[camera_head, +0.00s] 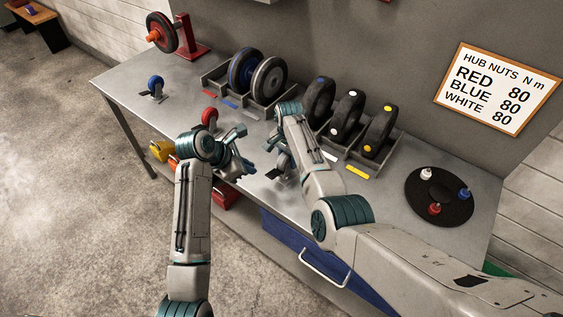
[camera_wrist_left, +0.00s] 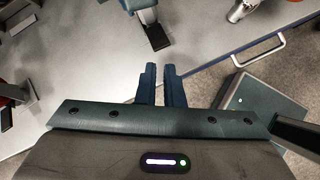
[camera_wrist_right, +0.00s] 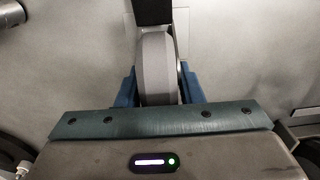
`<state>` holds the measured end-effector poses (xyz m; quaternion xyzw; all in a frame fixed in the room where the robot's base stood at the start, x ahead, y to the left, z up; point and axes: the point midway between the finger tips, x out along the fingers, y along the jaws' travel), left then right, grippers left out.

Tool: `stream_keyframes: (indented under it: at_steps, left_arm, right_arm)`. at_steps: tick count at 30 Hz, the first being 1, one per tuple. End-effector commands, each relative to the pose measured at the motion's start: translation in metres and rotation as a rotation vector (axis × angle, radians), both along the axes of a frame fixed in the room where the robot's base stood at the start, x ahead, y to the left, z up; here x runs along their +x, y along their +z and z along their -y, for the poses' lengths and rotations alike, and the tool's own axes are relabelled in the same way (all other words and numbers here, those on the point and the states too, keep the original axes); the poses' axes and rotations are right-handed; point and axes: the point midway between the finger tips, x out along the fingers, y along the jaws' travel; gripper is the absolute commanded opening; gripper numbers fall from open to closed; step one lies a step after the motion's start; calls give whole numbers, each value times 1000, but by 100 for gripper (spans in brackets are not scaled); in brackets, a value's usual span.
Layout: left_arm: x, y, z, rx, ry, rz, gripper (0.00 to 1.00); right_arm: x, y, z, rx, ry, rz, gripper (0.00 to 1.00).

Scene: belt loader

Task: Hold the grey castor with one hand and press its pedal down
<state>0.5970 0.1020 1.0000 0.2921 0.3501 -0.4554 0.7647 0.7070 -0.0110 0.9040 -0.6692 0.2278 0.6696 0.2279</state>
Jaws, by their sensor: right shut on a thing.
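The grey castor (camera_wrist_right: 156,68) is in the right wrist view, its wheel between the two fingers of my right gripper (camera_wrist_right: 160,88). My right gripper is shut on this wheel. In the head view the gripper and forearm hide most of the castor; a dark pedal (camera_head: 273,173) shows low beside it. The black pedal also shows in the left wrist view (camera_wrist_left: 157,38), beyond my left fingertips. My left gripper (camera_wrist_left: 161,68) is empty, its fingers close together with a narrow gap. In the head view it is left of the castor, apart from it.
A red castor (camera_head: 209,116) and a blue castor (camera_head: 155,82) stand on the grey bench (camera_head: 125,88) to the left. Racked wheels (camera_head: 268,78) stand along the back. A black turntable (camera_head: 458,205) with small coloured parts is at right. A blue drawer (camera_head: 292,240) is below.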

Motion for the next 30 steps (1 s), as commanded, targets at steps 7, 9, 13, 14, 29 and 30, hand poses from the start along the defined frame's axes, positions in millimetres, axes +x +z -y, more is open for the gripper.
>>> stream_keyframes:
  at_steps: [7,9,13,14,29,30]
  left_arm:
    - [-3,1,2,87,-219,187,0]
    - [-4,0,2,129,-310,268,0]
    - [-6,2,3,214,-479,421,0]
    - [-7,2,3,235,-518,455,0]
    - [-16,10,5,658,-1129,1011,0]
    - [-17,11,4,699,-1177,1052,0]
  right_arm:
    - [0,0,0,0,0,0,0]
    - [0,0,0,-1,0,1,0]
    - [0,0,0,-1,0,1,0]
    - [0,0,0,-1,0,1,0]
    - [0,0,0,-1,0,1,0]
    - [0,0,0,-1,0,1,0]
